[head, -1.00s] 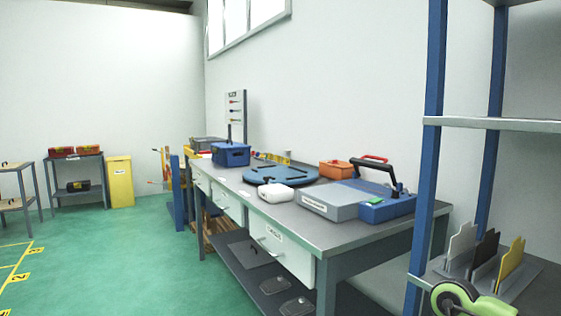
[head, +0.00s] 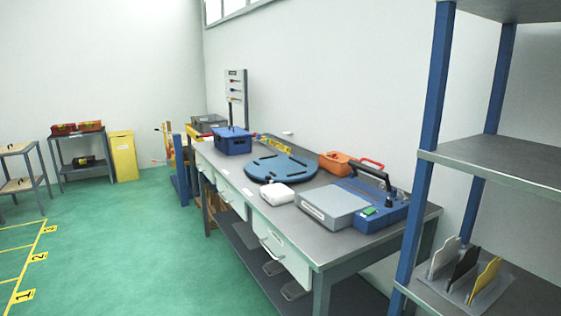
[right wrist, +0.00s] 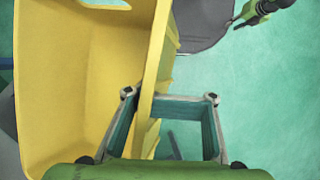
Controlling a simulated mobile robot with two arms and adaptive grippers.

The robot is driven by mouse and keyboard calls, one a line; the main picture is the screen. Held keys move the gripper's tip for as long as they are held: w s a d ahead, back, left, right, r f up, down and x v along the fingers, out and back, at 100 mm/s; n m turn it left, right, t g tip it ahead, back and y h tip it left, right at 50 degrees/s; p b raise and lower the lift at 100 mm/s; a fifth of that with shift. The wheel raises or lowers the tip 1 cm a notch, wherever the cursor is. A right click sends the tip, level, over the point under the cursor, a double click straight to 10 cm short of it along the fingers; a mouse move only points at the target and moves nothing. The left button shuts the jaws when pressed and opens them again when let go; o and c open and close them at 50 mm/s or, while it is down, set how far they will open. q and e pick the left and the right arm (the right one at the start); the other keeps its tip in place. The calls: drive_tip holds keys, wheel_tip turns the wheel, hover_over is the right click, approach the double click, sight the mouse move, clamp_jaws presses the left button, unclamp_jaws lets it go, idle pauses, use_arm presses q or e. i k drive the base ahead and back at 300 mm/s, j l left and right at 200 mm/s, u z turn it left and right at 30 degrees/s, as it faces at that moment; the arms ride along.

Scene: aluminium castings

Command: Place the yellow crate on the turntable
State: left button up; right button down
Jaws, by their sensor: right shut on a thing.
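The yellow crate (right wrist: 85,75) fills the left of the right wrist view, seen from close up. My right gripper (right wrist: 168,98) is shut on the crate's side wall, which passes between its fingers. Neither my right gripper nor the crate shows in the head view. The turntable (head: 281,167) is a flat blue disc with dark slots on the grey workbench, and nothing stands on it. A green and black part at the top right of the right wrist view looks like my left gripper (right wrist: 250,14), too small to read its jaws.
On the workbench (head: 325,245), a blue box (head: 232,141) stands left of the turntable. A white case (head: 277,194), a grey and blue machine (head: 335,208) and an orange box (head: 337,163) are close by. A blue-posted shelf (head: 425,150) stands right. The green floor (head: 130,240) is open at left.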

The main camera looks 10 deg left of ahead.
sight(282, 166)
drive_tip(key=i+j+u, duration=0.55)
drive_tip(key=j+u, duration=0.2)
drive_tip(key=i+j+u, duration=0.2)
drive_tip(key=i+u, duration=0.15)
drive_tip(key=i+j+u, duration=0.15)
drive_tip(key=i, duration=0.4)
drive_tip(key=i+j+u, duration=0.2)
drive_tip(key=i, duration=0.35)
drive_tip(key=i+j+z, duration=0.1)
drive_tip(key=i+z, duration=0.2)
drive_tip(key=z, duration=0.15)
drive_tip(key=i+j+z, duration=0.15)
drive_tip(key=i+z, duration=0.25)
drive_tip(key=i+j+z, duration=0.15)
drive_tip(key=z, duration=0.3)
drive_tip(key=i+j+z, duration=0.15)
drive_tip(key=j+z, duration=0.3)
